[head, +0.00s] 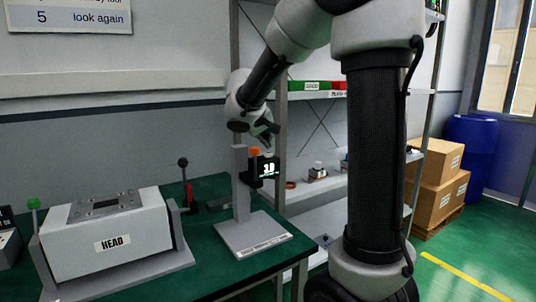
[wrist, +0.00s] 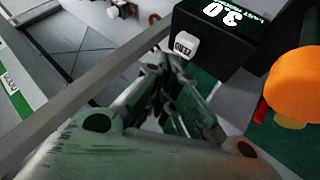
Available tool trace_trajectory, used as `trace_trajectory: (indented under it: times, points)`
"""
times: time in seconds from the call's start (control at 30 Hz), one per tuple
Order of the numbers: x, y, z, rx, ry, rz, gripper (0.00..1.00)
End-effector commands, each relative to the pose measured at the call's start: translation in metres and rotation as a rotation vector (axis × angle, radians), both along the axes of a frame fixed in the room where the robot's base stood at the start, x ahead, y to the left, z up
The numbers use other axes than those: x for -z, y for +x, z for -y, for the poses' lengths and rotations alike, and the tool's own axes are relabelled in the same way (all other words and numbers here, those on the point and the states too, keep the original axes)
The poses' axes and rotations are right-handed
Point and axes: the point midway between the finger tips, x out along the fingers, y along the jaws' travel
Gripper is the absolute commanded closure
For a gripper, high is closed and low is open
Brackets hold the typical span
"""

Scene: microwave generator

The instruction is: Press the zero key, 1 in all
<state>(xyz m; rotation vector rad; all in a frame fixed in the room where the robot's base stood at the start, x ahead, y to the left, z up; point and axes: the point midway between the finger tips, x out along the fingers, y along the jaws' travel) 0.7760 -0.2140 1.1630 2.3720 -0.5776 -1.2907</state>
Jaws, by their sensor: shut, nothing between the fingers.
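The zero key is a small white block marked ZERO (wrist: 186,45) on the near side of a black display box (wrist: 228,35) that reads 3.0. In the head view the display box (head: 268,168) is on a grey stand (head: 241,185) on the green table. My gripper (head: 270,133) is above the box there. In the wrist view my gripper (wrist: 163,66) is shut and empty, its tips just beside and below the zero key in the picture. I cannot tell whether they touch it. In the head view the key is not clearly seen.
An orange knob (wrist: 300,82) is right of the box in the wrist view; it shows beside the display in the head view (head: 254,151). A grey block marked HEAD (head: 110,235) and a black-and-red lever (head: 186,185) stand left. Shelves (head: 330,145) are behind.

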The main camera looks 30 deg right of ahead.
Motion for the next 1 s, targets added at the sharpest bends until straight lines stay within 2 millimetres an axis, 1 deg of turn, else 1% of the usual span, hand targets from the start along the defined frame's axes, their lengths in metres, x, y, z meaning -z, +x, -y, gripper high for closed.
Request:
trace_trajectory:
  times: [0.4,0.7,1.0]
  points:
    - [0.0001,0.0,0.0001,0.0,0.0,0.0,1.0]
    - [0.0081,-0.0002,0.0002,0.0,-0.001,-0.001,1.0]
    - [0.0084,-0.0002,0.0,0.0,0.0,0.0,1.0]
